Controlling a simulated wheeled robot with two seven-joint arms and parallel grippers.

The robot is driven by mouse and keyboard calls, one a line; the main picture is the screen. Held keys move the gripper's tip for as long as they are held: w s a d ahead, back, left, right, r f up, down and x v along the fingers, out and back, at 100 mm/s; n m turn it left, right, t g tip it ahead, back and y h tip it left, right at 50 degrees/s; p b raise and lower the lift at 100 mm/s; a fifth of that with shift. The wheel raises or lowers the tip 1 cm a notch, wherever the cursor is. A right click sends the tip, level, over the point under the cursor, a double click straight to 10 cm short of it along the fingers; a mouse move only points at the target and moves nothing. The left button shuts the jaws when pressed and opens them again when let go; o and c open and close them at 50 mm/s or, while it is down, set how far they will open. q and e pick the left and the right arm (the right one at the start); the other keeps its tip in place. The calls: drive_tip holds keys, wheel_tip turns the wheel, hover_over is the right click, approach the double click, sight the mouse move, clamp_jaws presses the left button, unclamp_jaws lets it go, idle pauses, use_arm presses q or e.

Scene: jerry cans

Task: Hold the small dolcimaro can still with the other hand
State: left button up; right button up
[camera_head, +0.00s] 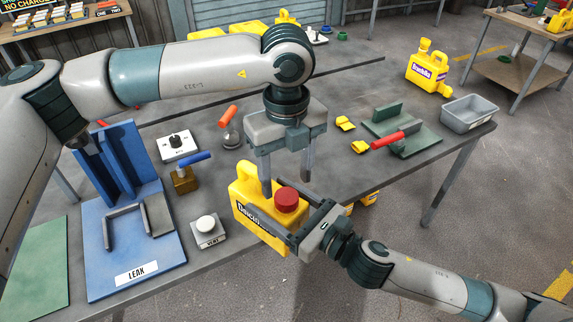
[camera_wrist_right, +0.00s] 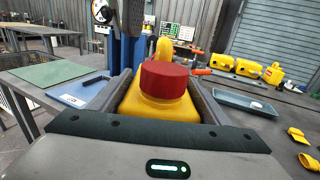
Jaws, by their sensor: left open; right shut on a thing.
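The small yellow dolcimaro can (camera_head: 246,189) stands at the table's front edge, its dark label partly readable. It has a red cap (camera_head: 286,199), which also shows in the right wrist view (camera_wrist_right: 164,79). My right gripper (camera_head: 281,204) is shut on the can, one finger on each side of its body. In the right wrist view the can (camera_wrist_right: 134,102) sits between the two fingers. My left gripper (camera_head: 286,174) is open and points down just above and behind the can and cap. Its fingers hide part of the can's far side.
A blue fixture marked LEAK (camera_head: 133,237), a white-knobbed button box (camera_head: 207,231) and a blue-handled brass valve (camera_head: 186,181) stand left of the can. A green mat with a red-handled tool (camera_head: 392,139), yellow pieces (camera_head: 345,124) and a grey bin (camera_head: 469,114) lie right.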

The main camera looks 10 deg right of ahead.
sight(287, 196)
use_arm(q)
drive_tip(key=shift+f, duration=2.35)
drive_tip(key=c, duration=1.1)
